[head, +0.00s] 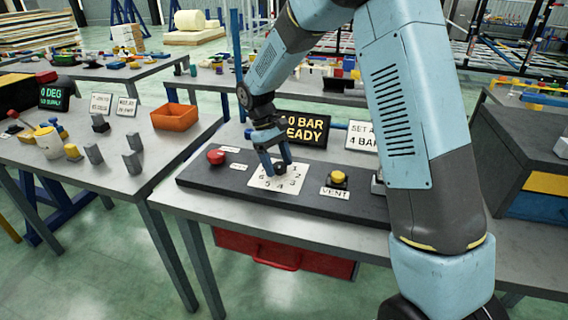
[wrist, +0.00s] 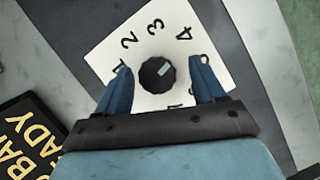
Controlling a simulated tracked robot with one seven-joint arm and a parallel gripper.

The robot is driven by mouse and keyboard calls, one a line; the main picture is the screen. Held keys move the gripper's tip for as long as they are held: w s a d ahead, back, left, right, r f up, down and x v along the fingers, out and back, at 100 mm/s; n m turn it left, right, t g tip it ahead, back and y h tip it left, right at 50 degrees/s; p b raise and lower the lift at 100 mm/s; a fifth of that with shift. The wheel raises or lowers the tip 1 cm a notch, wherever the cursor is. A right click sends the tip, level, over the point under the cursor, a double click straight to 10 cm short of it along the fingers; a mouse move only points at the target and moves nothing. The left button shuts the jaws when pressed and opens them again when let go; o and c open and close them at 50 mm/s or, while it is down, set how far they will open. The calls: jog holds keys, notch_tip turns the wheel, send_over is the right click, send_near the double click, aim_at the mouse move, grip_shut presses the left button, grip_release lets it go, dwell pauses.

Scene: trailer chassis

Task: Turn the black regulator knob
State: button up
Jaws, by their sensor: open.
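The black regulator knob (wrist: 157,75) is round with a ridged edge and a pale pointer mark, seated on a white dial plate (wrist: 112,50) with printed numbers. In the wrist view the pointer mark aims up and to the right, near the 4. My gripper (wrist: 163,85) is open, with one blue finger on each side of the knob and a visible gap to it on both sides. In the head view my gripper (head: 277,164) is over the dial plate (head: 290,182), and the knob (head: 280,167) is partly hidden between the fingers.
On the same dark panel (head: 220,176) are a red button (head: 216,157) at left and a yellow VENT button (head: 338,177) at right. A display (head: 304,130) reading "0 BAR READY" and a "SET ... 4 BAR" sign (head: 363,136) stand behind. An orange bin (head: 174,118) sits on the left table.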

jog(key=v, duration=1.3)
jog(key=shift+r, duration=0.25)
jog(key=shift+w+a, duration=0.1)
